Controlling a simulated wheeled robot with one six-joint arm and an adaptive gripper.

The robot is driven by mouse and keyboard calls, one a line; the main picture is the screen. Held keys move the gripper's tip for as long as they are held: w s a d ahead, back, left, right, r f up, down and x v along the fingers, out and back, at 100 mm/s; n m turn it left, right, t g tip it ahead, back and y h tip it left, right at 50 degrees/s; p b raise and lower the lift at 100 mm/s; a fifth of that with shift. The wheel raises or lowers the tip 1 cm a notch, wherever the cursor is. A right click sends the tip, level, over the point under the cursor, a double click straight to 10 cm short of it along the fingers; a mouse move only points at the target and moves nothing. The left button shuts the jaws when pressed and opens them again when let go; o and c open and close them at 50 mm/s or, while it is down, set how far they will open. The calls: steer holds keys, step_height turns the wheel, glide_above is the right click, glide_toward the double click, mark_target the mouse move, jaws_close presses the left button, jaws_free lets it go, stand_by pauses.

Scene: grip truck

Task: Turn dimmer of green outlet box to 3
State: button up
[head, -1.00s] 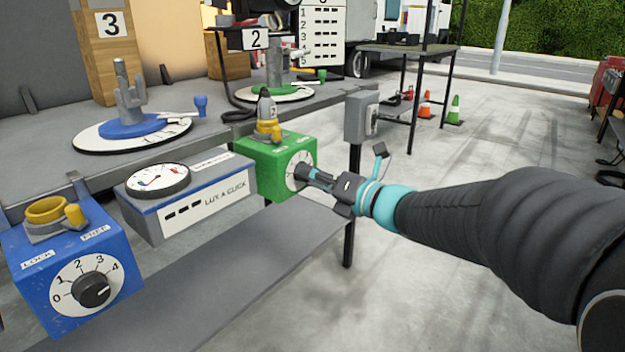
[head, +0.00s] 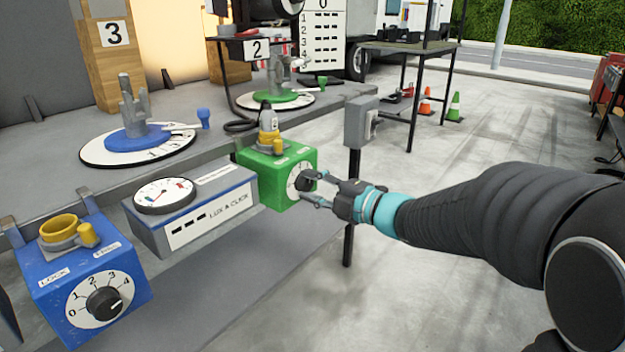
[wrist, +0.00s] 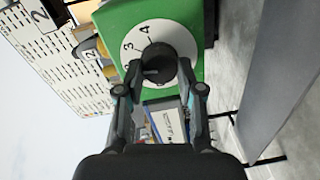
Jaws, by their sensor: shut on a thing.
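The green outlet box (head: 265,178) hangs at the edge of the grey platform. Its front has a white dial with a dark dimmer knob (head: 305,181). In the wrist view the box (wrist: 112,30) fills the top, and the dial (wrist: 172,36) shows a 3 and a 4, turned on their side. My gripper (head: 318,188) is at the dial, with one finger above the other. In the wrist view its two fingertips (wrist: 160,88) lie either side of the knob (wrist: 158,64), shut on it. I cannot read which number the knob points to.
A grey meter box (head: 210,215) and a blue outlet box (head: 90,285) with its own dial are to the left. A grey box on a post (head: 360,122) stands close to the right of the green box. Open floor lies to the right.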

steer(key=m+p, duration=0.3)
steer(key=m, duration=0.2)
steer(key=shift+r, duration=0.15)
steer(key=shift+m, duration=0.4)
steer(key=o, duration=1.2)
steer(key=shift+w, duration=0.1)
steer(key=shift+c, duration=0.2)
steer(key=shift+d, duration=0.1)
steer(key=v, duration=1.2)
steer(key=shift+w, duration=0.1)
